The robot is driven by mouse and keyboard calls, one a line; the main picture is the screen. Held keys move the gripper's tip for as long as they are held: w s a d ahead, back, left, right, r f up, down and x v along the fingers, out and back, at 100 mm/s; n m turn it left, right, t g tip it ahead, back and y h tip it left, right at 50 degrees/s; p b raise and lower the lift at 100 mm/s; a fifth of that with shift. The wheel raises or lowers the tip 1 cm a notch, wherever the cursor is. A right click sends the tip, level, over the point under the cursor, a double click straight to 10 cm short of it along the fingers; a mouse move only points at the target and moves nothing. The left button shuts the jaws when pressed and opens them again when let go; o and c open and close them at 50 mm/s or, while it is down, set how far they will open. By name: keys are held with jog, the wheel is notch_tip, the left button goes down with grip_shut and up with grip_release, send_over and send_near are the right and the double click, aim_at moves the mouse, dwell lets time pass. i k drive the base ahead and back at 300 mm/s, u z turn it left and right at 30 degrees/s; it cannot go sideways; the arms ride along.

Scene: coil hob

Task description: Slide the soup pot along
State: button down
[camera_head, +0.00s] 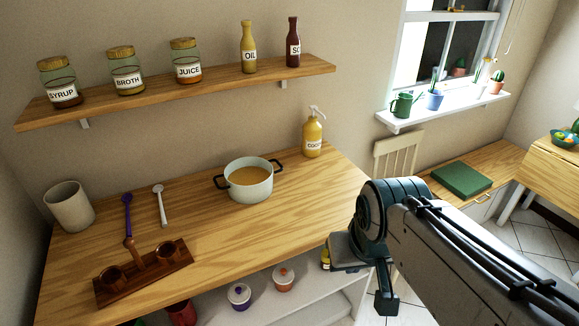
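The soup pot (249,190) is pale grey-white with dark side handles and holds orange-brown soup. It stands upright on the wooden counter (215,228), right of the middle. My gripper (385,305) is at the lower right, beyond the counter's right edge and apart from the pot. One dark finger hangs down; I cannot make out the gap between the fingers. No coil hob shows in this view.
A yellow pump bottle (313,136) stands behind the pot to the right. A white spoon (160,205), a purple spoon (128,213), a cup (70,207) and a wooden holder (145,272) are on the left. Bare counter lies in front of the pot. Jars and bottles line a wall shelf (200,88).

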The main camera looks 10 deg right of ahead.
aim_at(248, 180)
jog(key=u, duration=0.1)
jog(key=i, duration=1.05)
jog(key=u, duration=0.6)
